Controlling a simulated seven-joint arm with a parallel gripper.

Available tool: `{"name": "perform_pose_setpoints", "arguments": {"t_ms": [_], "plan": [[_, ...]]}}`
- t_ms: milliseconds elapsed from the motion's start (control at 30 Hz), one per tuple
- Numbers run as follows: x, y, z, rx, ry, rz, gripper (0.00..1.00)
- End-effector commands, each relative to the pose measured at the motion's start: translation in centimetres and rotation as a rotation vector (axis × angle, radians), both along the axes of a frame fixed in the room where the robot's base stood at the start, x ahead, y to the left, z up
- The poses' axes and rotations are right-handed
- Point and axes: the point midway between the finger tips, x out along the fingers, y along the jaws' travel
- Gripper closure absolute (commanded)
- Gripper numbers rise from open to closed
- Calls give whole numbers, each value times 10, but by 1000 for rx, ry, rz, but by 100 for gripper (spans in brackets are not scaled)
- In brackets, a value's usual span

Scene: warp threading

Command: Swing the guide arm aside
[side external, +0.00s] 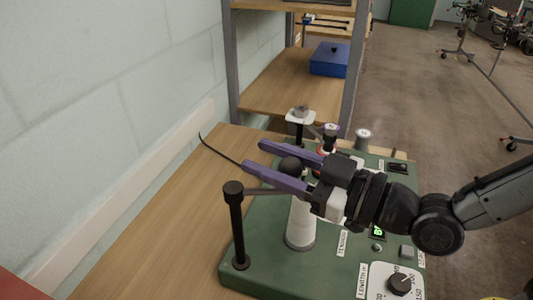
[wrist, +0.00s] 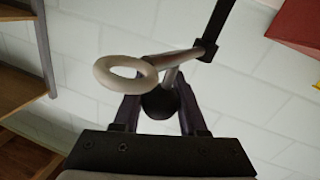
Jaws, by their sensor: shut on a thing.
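The guide arm (side external: 262,191) is a dark bar reaching right from the top of a black upright post (side external: 237,225) on the green machine base (side external: 335,268). In the wrist view the guide arm (wrist: 180,57) joins the dark post at the upper right, and a white ring (wrist: 126,74) shows near its other end. A dark round knob (side external: 290,165) sits between the purple fingers of my gripper (side external: 254,154). The wrist view shows the same knob (wrist: 161,103) held between both fingers. The gripper is shut on it, above a white cylinder (side external: 300,222).
Behind the fingers stand a post with a white plate (side external: 300,116) and metal-topped posts (side external: 362,139). A dial (side external: 400,284) and display are at the front right. A thin black wire (side external: 220,150) rises at the left. The wooden table is bare at left; a shelf holds a blue box (side external: 329,59).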

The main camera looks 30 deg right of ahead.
Motion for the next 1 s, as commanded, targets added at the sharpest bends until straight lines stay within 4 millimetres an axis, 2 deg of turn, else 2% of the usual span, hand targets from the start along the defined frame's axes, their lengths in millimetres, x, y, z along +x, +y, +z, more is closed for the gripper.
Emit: {"name": "perform_pose_setpoints", "arguments": {"t_ms": [400,900,933,1000], "plan": [[-6,1,0,-1,-1,-113,100],[-6,1,0,1,-1,-127,100],[-6,1,0,1,-1,-127,57],[-6,1,0,1,-1,-127,44]]}}
